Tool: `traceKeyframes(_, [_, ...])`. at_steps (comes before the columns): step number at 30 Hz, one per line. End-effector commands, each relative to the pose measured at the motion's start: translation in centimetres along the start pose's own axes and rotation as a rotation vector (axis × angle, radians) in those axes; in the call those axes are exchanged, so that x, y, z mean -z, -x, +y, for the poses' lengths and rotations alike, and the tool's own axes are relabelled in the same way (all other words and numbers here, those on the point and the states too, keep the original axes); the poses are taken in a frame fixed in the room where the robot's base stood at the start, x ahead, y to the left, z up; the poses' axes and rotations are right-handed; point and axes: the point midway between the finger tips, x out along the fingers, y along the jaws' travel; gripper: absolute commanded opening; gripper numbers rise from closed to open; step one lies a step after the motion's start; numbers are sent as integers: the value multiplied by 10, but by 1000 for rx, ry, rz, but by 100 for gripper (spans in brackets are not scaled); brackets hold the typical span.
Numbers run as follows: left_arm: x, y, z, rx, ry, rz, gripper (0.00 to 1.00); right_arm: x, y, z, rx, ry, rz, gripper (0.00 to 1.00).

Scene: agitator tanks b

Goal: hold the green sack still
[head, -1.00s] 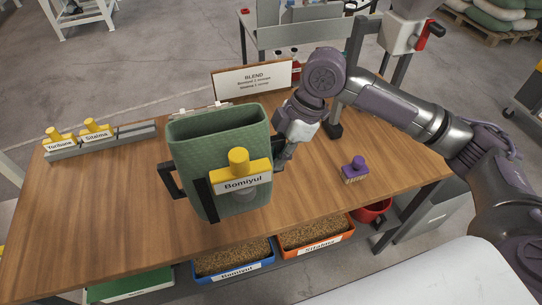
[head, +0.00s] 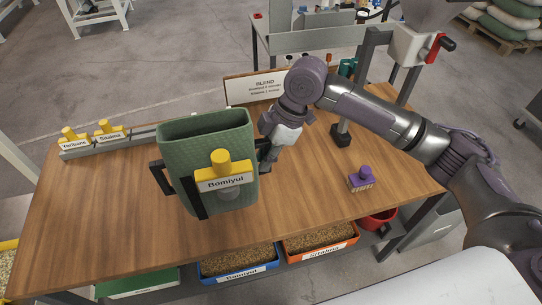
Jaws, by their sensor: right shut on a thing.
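The green sack (head: 205,138), open at the top with a textured wall, is a little left of the middle of the head view. It leans slightly, and I cannot tell whether its bottom touches the table. A "Bomiyul" plate (head: 224,181) with a yellow knob lies against its front. Dark bars (head: 160,178) show at its left side and front. My right gripper (head: 264,157) is at the sack's right side, shut; its fingertips are partly hidden, but the sack moves with it. My left gripper is not in view.
The wooden table (head: 110,215) has free room left and right. A rack (head: 140,136) with yellow-knobbed labels stands back left, a "BLEND" sign (head: 258,88) behind, a purple-knobbed stamp (head: 361,179) at right. Grain bins (head: 238,270) sit below the front edge.

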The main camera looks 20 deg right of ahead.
Motion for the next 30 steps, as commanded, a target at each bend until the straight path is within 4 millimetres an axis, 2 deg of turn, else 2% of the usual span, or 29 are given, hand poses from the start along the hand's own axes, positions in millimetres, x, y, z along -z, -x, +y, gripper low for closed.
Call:
traceKeyframes(24, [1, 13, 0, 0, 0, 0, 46, 31, -11, 25, 0, 1, 2, 0])
traceKeyframes(30, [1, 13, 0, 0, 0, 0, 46, 34, -13, 28, -1, 0, 0, 0])
